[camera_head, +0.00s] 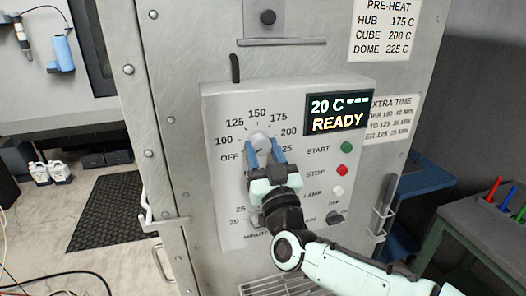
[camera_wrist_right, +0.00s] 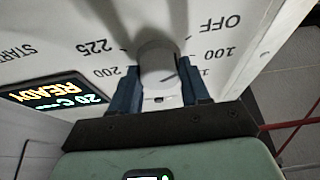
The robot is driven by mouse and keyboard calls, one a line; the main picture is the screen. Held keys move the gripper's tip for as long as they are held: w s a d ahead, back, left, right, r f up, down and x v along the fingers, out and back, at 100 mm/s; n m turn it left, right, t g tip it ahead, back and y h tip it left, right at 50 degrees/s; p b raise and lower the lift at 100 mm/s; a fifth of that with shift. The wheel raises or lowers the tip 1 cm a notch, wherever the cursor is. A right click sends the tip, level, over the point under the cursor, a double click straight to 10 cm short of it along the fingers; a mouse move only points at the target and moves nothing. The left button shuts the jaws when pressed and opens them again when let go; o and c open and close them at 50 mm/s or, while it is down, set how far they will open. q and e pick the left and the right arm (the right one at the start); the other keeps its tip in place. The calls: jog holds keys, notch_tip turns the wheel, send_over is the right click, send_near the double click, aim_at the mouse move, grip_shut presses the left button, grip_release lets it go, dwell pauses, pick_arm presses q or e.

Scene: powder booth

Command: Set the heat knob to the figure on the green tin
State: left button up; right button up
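The heat knob (camera_head: 262,141) is a round grey knob on the control panel, inside a ring of figures from OFF and 100 up past 200. My right gripper (camera_head: 264,149) reaches it from the front, with one blue finger on each side. In the right wrist view the knob (camera_wrist_right: 158,66) fills the gap between the fingers (camera_wrist_right: 160,88), which appear closed against its sides. A short dark mark on its face points toward the OFF and 100 side; the exact figure is unclear. The green tin and my left gripper are not in view.
The display (camera_head: 338,113) reads 20 C and READY. Green, red and white buttons (camera_head: 344,173) run down the panel's right. A pre-heat card (camera_head: 387,30) lists hub 175, cube 200, dome 225. A bench (camera_head: 480,215) with coloured tools stands at right; white bottles (camera_head: 50,172) stand at left.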

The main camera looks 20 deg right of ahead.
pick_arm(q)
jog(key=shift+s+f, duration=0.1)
